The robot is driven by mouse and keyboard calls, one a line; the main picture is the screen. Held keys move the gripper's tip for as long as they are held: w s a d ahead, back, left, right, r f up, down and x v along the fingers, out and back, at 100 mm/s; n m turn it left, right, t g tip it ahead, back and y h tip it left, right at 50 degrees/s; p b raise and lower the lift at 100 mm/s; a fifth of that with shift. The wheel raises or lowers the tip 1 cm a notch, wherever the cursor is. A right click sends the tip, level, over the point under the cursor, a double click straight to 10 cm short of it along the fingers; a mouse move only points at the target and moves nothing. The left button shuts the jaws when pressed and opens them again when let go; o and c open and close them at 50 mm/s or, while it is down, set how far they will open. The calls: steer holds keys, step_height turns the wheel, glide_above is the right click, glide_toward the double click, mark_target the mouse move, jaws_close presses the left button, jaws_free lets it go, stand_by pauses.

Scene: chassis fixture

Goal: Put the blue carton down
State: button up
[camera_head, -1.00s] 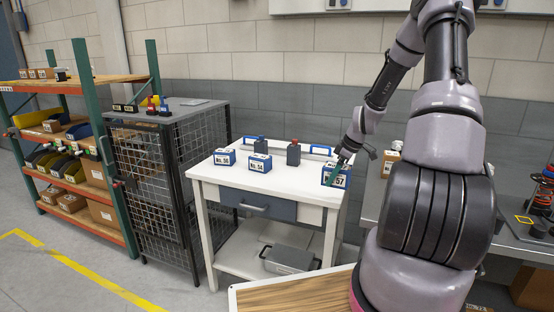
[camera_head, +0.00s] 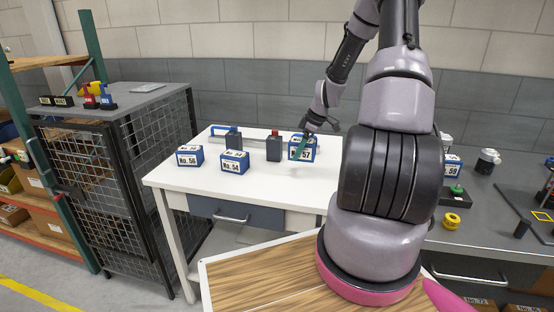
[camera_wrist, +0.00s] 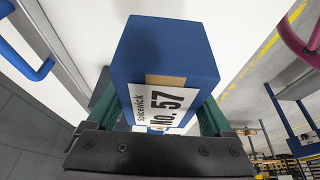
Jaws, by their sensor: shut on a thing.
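The blue carton (camera_head: 302,150) with a white label "No. 57" is at the white table (camera_head: 255,190), near its back. In the wrist view the carton (camera_wrist: 165,50) fills the middle, label facing the camera. My gripper (camera_head: 303,140) is shut on it, with a green finger on each side in the wrist view (camera_wrist: 162,112). White tabletop shows behind the carton. I cannot tell whether its underside touches the table.
Blue cartons No. 56 (camera_head: 190,156) and No. 54 (camera_head: 234,162) stand on the table. The table's front middle is clear. A mesh cabinet (camera_head: 85,160) stands left.

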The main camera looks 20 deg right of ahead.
mark_target(294, 174)
step_height(294, 174, down, 8)
steer(key=shift+r, duration=0.2)
